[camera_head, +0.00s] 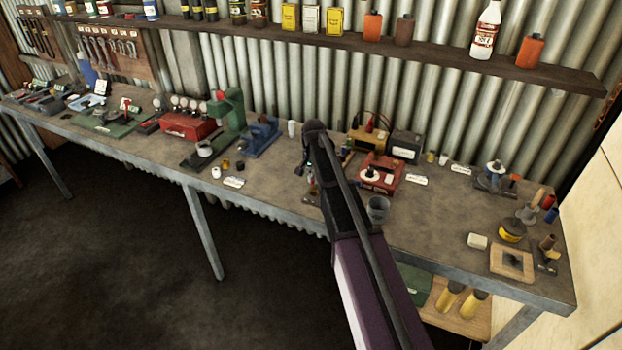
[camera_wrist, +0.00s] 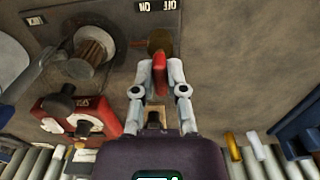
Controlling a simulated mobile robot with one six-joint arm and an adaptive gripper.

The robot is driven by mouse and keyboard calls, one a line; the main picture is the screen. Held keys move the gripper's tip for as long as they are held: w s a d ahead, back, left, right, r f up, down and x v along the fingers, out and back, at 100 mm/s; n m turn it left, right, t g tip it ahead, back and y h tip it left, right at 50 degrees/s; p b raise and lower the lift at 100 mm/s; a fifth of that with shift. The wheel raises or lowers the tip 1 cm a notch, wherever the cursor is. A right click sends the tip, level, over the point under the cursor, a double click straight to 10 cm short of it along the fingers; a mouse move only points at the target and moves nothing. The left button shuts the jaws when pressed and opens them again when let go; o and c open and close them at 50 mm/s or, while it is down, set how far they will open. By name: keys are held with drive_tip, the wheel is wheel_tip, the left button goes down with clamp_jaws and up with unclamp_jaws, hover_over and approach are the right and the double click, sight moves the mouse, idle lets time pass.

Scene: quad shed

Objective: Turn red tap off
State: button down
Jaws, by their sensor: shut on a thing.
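The red tap handle (camera_wrist: 159,75) is in the middle of the wrist view, beside a round brass part (camera_wrist: 160,41). My gripper (camera_wrist: 160,72) is shut on the handle, with one pale finger on each side of it. In the head view my dark arm reaches over the bench and hides most of the tap and my gripper.
In the wrist view a ribbed round fitting (camera_wrist: 95,52) and a red device (camera_wrist: 72,112) are on the left. Bare bench (camera_wrist: 240,65) lies to the right.

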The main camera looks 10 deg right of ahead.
drive_tip(key=shift+a, duration=0.1)
drive_tip(key=c, duration=0.7)
unclamp_jaws()
